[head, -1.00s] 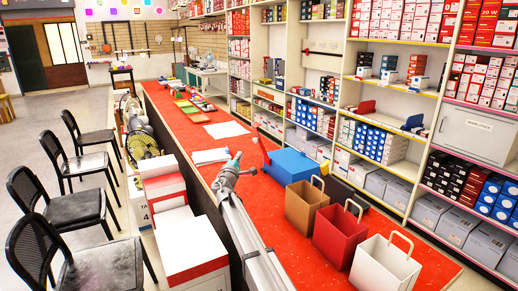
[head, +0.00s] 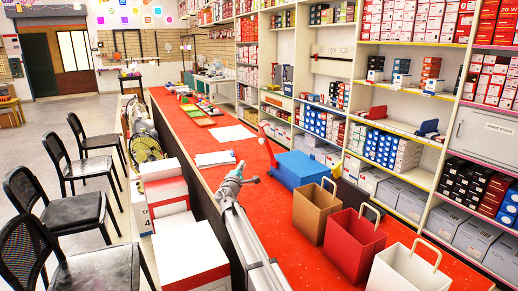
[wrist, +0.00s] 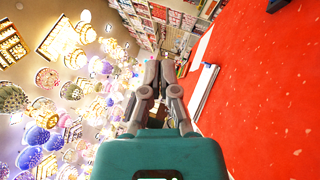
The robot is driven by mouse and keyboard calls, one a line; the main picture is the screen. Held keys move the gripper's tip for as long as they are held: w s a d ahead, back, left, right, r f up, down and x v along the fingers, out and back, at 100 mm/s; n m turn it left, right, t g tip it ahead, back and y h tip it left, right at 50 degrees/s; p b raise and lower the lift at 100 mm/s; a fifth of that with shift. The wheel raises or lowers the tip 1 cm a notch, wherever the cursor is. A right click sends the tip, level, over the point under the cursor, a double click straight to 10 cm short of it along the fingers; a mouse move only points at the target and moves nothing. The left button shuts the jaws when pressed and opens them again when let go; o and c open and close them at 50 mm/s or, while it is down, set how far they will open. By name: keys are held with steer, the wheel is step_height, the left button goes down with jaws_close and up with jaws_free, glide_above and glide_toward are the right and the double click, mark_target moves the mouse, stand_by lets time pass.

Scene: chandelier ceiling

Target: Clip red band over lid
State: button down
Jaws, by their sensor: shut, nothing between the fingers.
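A blue box (head: 298,170) with a flat closed lid sits on the red counter (head: 200,136), in the head view. A red band (head: 267,146) stands up, tilted, at the box's left end and is not across the lid. My gripper (head: 252,181) is over the counter to the left of the box, apart from both box and band. In the wrist view my gripper (wrist: 159,70) has its two grey fingers together, with nothing held. A dark shape at that view's top right edge is cut off and I cannot tell what it is.
A brown bag (head: 316,212), a red bag (head: 353,245) and a white bag (head: 406,272) stand along the counter on the near side of the box. White papers (head: 215,158) lie beyond my gripper. Stacked cartons (head: 190,255) and chairs line the left. Stocked shelves rise at right.

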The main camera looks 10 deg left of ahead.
mark_target(267, 143)
steer(key=shift+w+d, duration=0.1)
steer(key=d+r+p+x, duration=0.1)
steer(key=p+x, duration=0.3)
steer(key=x, duration=0.8)
steer(key=shift+d, duration=0.95)
